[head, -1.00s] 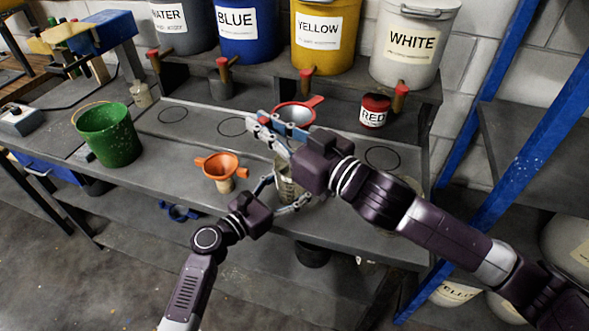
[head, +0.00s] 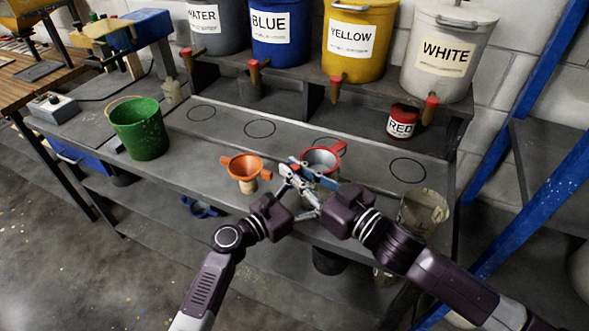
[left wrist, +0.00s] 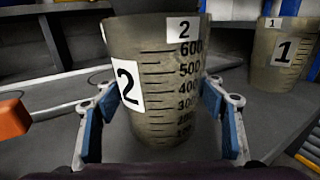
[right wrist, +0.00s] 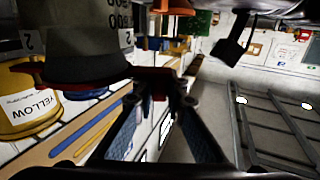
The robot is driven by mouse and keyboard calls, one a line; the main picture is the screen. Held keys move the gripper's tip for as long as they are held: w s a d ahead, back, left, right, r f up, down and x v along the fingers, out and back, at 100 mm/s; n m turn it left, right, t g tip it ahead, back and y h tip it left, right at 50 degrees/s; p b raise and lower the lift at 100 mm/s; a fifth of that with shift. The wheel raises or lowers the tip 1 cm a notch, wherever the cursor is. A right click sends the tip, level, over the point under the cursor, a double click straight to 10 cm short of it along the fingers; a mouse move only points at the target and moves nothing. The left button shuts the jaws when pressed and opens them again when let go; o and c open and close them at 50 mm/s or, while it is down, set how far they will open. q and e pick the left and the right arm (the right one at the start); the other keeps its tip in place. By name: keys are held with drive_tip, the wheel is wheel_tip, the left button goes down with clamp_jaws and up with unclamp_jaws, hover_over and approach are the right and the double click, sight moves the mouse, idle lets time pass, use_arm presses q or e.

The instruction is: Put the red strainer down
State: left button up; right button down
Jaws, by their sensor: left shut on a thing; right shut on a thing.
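The red strainer (head: 340,150) is in my right gripper (head: 300,168), shut on its handle. In the right wrist view the dark strainer bowl (right wrist: 85,62) is close to the grey measuring cup marked 2 (right wrist: 80,20). In the left wrist view the cup marked 2 (left wrist: 165,85) stands upright between the fingers of my left gripper (left wrist: 160,115), which is shut on it. A dark shape sits over the cup's mouth there; I cannot tell whether the strainer touches the rim. In the head view the cup is largely hidden behind the grippers and strainer.
An orange funnel (head: 243,168) stands left of my grippers, with a green bucket (head: 140,128) farther left. A cup marked 1 (head: 425,208) is close to my right arm. A red jar (head: 401,122) and labelled buckets are behind. Circles mark bare bench (head: 225,130).

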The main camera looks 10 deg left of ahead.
drive_tip(key=shift+f, duration=0.1)
drive_tip(key=shift+f, duration=0.35)
drive_tip(key=shift+f, duration=0.15)
drive_tip(key=c, duration=2)
unclamp_jaws()
drive_tip(key=shift+o, duration=0.2)
drive_tip(key=shift+r, duration=0.55)
drive_tip(key=v, duration=1.2)
